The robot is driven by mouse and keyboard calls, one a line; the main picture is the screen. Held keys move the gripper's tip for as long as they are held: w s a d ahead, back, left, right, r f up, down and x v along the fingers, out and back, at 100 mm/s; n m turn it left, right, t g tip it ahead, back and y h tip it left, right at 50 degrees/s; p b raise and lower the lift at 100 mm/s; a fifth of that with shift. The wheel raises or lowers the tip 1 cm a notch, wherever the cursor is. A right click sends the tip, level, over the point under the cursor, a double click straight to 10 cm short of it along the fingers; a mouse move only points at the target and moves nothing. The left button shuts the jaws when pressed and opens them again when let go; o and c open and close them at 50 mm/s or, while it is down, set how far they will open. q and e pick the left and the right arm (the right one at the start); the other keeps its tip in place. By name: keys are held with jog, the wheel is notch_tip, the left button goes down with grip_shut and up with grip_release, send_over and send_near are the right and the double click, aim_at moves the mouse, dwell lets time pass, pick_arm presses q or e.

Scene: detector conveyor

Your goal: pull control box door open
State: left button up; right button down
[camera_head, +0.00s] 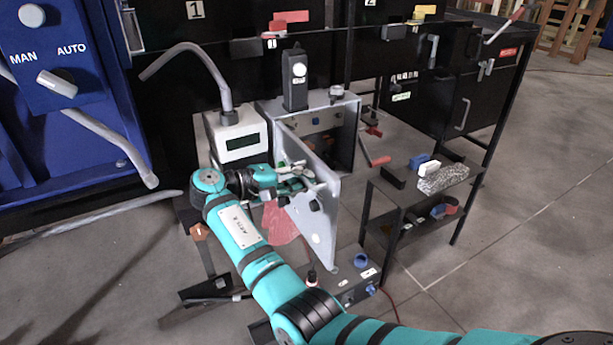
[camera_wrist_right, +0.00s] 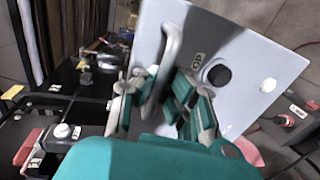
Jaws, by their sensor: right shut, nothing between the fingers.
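The control box (camera_head: 349,112) is a grey metal case in the middle of the head view. Its grey door (camera_head: 318,222) stands swung out, and part of the dark inside with small knobs shows. In the right wrist view the door (camera_wrist_right: 235,52) fills the upper right, with a round black knob and a bent grey handle (camera_wrist_right: 170,45). My right gripper (camera_head: 300,182) is at the door's outer face by the handle. In the right wrist view its fingers (camera_wrist_right: 160,108) lie around the handle's lower part; the gripper is shut without a grip on it. My left gripper is out of view.
A white meter box (camera_head: 238,138) stands left of the control box. A blue panel (camera_head: 60,90) with a MAN/AUTO knob is at far left. A small black table (camera_head: 405,190) with several small items stands to the right. Open floor lies at lower right.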

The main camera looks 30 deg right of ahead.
jog(key=c, duration=1.4)
grip_release()
